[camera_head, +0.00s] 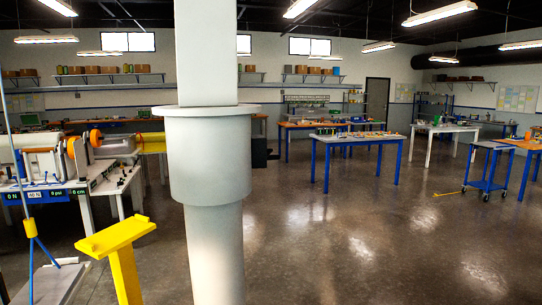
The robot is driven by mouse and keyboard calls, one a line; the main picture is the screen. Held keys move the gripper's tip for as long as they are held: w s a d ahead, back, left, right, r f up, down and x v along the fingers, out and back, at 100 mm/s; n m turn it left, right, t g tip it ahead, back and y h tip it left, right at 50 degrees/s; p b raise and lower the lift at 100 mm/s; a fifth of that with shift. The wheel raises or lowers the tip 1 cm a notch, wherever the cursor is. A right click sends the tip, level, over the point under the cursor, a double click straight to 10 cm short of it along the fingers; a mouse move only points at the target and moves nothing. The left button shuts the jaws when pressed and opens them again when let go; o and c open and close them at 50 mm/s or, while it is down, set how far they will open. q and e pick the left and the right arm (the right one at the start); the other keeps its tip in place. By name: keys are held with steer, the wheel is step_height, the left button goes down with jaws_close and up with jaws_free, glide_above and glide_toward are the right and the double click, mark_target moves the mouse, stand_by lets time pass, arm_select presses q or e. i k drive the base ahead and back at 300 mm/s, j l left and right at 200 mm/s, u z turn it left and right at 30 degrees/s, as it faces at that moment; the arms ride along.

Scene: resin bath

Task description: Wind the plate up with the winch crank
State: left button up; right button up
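I cannot make out the winch, its crank or the plate for certain in the head view. On the bench (118,182) at the left stands a pale machine (40,165) with orange round parts (95,138). Dark display labels (55,193) on its front edge read values such as 0 N, 0 psi and 0 cm. A yellow T-shaped stand (122,250) rises in the left foreground. Neither of my grippers is in view.
A thick pale column with a collar (210,150) hides the middle. A blue stand (30,225) and a grey box (50,284) are at lower left. Blue-legged tables (352,138) and a wheeled blue cart (487,185) stand farther right. The right floor (370,235) is open.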

mark_target(270, 157)
steer(key=i+l+u, duration=0.1)
steer(key=i, duration=0.5)
steer(key=i+l+u, duration=0.1)
steer(key=i, duration=0.45)
